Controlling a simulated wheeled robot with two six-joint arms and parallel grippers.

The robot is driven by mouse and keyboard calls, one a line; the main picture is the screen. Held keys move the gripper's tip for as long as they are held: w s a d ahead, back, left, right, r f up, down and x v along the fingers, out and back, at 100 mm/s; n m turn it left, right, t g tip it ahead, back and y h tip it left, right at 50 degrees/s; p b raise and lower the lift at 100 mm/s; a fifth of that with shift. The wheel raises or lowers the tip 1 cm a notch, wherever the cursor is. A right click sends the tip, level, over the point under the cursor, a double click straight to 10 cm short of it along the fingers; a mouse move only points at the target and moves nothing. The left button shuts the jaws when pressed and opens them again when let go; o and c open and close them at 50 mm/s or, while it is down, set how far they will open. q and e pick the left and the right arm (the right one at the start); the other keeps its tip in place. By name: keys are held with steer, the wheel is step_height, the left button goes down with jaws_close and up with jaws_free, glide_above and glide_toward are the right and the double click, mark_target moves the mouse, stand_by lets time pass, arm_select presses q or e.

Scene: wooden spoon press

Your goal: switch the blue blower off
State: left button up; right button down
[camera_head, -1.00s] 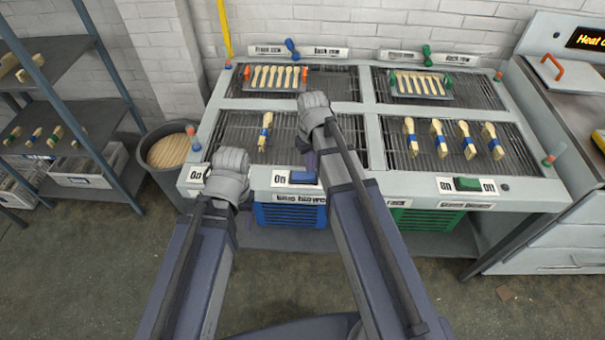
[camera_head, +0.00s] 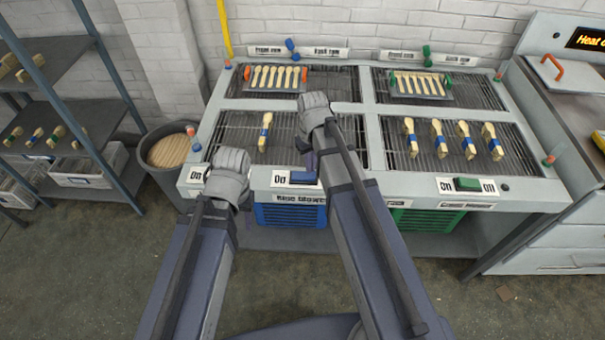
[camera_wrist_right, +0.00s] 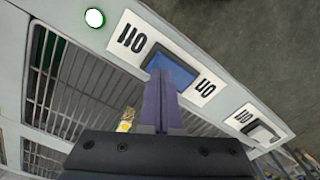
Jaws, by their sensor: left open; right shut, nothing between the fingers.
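The blue blower (camera_head: 290,216) sits under the left half of the bench. Its blue rocker switch (camera_head: 303,178) is on the bench's front edge, with an On label at its left; it also shows in the right wrist view (camera_wrist_right: 168,66) with a label at each end. My right gripper (camera_wrist_right: 160,85) is shut and empty, its purple fingertips over the switch; I cannot tell whether they touch it. In the head view its purple fingers (camera_head: 309,159) show just behind the switch.
A round lamp (camera_wrist_right: 95,18) shines white near the switch. A white switch (camera_wrist_right: 264,133) lies further along the edge. The green switch (camera_head: 467,184) is at the right.

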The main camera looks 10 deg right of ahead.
steer(key=shift+f+b, duration=1)
stand_by(0.8)
steer(key=shift+r, duration=0.1)
step_height(320, 180, up, 7)
steer(key=p, duration=0.7)
stand_by(0.3)
steer(key=s+a+n+h, duration=0.1)
steer(key=s+a, duration=0.9)
steer(key=s, duration=0.4)
steer(key=shift+s+a, duration=0.15)
steer(key=shift+a, duration=0.1)
